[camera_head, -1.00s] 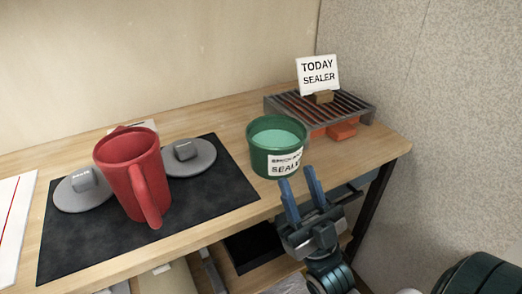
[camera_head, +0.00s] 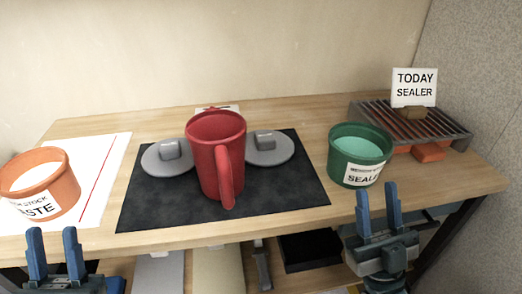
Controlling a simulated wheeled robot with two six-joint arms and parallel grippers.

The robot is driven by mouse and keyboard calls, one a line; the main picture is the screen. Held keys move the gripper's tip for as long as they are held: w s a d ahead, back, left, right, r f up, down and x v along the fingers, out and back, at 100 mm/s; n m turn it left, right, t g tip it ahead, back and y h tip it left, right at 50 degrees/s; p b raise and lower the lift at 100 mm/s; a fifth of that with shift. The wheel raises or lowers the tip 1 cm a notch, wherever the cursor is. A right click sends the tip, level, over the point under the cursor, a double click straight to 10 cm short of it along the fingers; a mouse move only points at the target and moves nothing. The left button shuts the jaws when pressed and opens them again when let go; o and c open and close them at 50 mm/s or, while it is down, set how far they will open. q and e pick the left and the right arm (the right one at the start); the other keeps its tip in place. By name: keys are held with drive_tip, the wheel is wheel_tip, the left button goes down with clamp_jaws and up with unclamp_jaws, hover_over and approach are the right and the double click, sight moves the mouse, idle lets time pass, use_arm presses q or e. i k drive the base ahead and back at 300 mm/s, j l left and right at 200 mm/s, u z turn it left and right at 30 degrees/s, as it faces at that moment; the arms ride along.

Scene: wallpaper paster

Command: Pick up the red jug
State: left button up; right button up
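The red jug (camera_head: 208,158) stands upright on a dark mat (camera_head: 150,213) in the middle of the table, its handle facing me. My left gripper (camera_head: 54,252) is at the lower left, in front of the table edge, with its blue fingers apart and nothing between them. It is well away from the jug, to its left and nearer me. My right gripper (camera_head: 377,208) is at the lower right, below the green tub, with its fingers apart and empty. It is apart from the jug.
Two grey lids (camera_head: 168,158) lie on the mat behind the jug. An orange paste tub (camera_head: 42,182) sits on white paper (camera_head: 100,180) at left. A green sealer tub (camera_head: 360,155) stands at right, before a metal rack (camera_head: 440,127) with a "TODAY SEALER" sign (camera_head: 414,87).

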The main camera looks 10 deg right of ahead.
sight(216, 136)
drive_tip(key=k, duration=0.45)
drive_tip(key=z, duration=0.45)
drive_tip(key=k+z, duration=0.15)
drive_tip(key=z, duration=0.25)
drive_tip(key=k+z, duration=0.1)
drive_tip(key=z, duration=0.35)
drive_tip(key=k+j+z, duration=0.35)
drive_tip(key=k+j, duration=0.15)
